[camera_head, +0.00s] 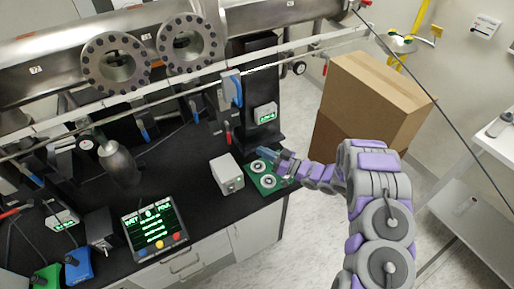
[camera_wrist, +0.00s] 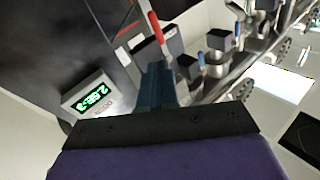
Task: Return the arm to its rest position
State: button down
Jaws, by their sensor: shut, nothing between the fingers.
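My gripper (camera_head: 268,154) is at the end of my purple and grey arm in the head view. It is over the green board with two round white parts (camera_head: 262,177), near the right end of the black bench. In the wrist view my gripper (camera_wrist: 156,72) is shut, with its dark blue fingers together and nothing held. A display with green digits (camera_wrist: 91,101) is to the left of the fingers there. A red-handled lever (camera_wrist: 155,27) is just beyond the fingertips. I cannot tell whether the gripper touches the board.
A white box (camera_head: 227,174) stands left of the board. A screen with colored buttons (camera_head: 154,229) sits at the bench front. A steel tube with flanges (camera_head: 116,61) runs above the bench. Cardboard boxes (camera_head: 372,97) stand behind my arm. A white shelf (camera_head: 490,150) is at right.

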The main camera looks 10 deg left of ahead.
jog(key=w+d+r+m+t+h+b, duration=0.1)
jog(key=w+d+r+t+h, duration=0.2)
jog(key=d+h, duration=0.35)
jog(key=w+d+r+m+h, duration=0.2)
jog(key=w+d+h, duration=0.3)
jog(key=d, duration=0.2)
jog(key=s+d+r+m+g+h+b, duration=0.1)
jog(key=s+d+r+m+h, duration=0.1)
jog(key=s+d+r+h, duration=0.3)
jog(key=s+d+r+m+h, duration=0.2)
jog(key=d+r, duration=0.1)
jog(key=d, duration=0.4)
jog(key=s+a+r+m+g+h+b, duration=0.1)
jog(key=s+r+m+g, duration=0.15)
jog(key=s, duration=1.05)
jog(key=s+r+m+g+h+b, duration=0.15)
jog(key=s+g, duration=0.25)
jog(key=s, duration=1)
jog(key=s+a+g+y, duration=0.1)
jog(key=s+a, duration=0.3)
jog(key=s, duration=0.5)
jog(key=s+a+g+y, duration=0.2)
jog(key=s+a+g, duration=0.2)
jog(key=s, duration=0.6)
jog(key=shift+s+a, duration=0.3)
jog(key=shift+a, duration=0.2)
